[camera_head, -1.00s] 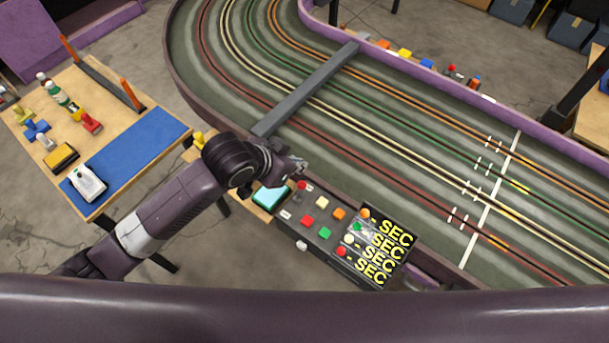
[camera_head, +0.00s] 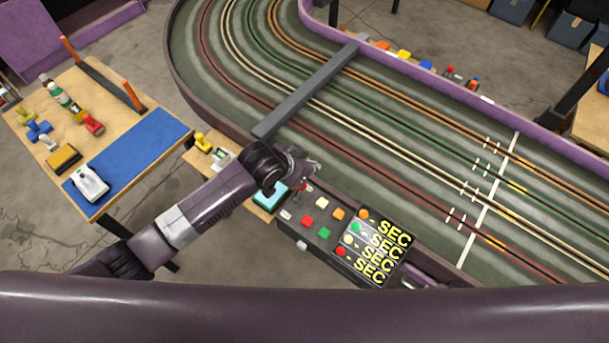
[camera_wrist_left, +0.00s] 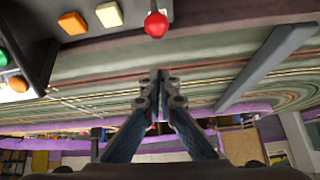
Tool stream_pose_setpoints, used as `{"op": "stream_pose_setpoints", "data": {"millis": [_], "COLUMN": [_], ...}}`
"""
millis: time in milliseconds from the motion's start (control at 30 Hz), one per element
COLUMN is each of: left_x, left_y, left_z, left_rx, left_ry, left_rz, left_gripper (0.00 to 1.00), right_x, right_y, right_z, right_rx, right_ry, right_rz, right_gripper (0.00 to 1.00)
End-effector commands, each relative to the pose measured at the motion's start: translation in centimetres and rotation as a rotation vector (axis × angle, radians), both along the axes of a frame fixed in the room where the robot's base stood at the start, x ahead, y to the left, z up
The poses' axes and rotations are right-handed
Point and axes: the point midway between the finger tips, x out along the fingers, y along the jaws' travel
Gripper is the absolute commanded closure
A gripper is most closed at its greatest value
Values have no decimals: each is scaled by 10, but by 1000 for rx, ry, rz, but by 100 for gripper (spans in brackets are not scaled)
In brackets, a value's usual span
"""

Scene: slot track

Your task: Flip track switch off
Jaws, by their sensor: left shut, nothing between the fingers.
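The track switch, a lever with a red ball tip (camera_head: 303,187), stands at the left end of the dark control panel (camera_head: 296,228). It also shows in the left wrist view as a red ball on a pale stem (camera_wrist_left: 156,24). My left gripper (camera_head: 312,165) is just above the switch in the head view, with its fingers together and empty. In the left wrist view its fingertips (camera_wrist_left: 160,76) sit below the red ball in the picture, with a visible gap between them. My right gripper is out of view.
The panel also has red, green, yellow and orange buttons and a timer display (camera_head: 385,250) marked SEC. A teal block (camera_head: 270,195) lies left of the panel. The slot track with a grey crossing bar (camera_head: 305,92) is behind. A wooden table (camera_head: 118,85) stands left.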

Motion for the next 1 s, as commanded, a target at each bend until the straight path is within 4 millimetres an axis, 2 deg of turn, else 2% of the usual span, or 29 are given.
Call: {"op": "stream_pose_setpoints", "data": {"millis": [67, 200, 367, 800, 1000], "left_x": [6, -11, -20, -22, -15], "left_y": [-5, 11, 20, 22, 23], "left_z": [-8, -13, -19, -22, -24], "left_rx": [0, 3, 2, 0, -17], "left_ry": [1, 2, 0, -2, -25], "left_rz": [1, 1, 0, 0, 1], "left_gripper": [100, 100, 100, 100, 100], "right_x": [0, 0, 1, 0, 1], "right_y": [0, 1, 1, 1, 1], "right_z": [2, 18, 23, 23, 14], "right_rx": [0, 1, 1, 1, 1], "right_ry": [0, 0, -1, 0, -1], "right_rz": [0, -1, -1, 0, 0], "right_gripper": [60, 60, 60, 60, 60]}}
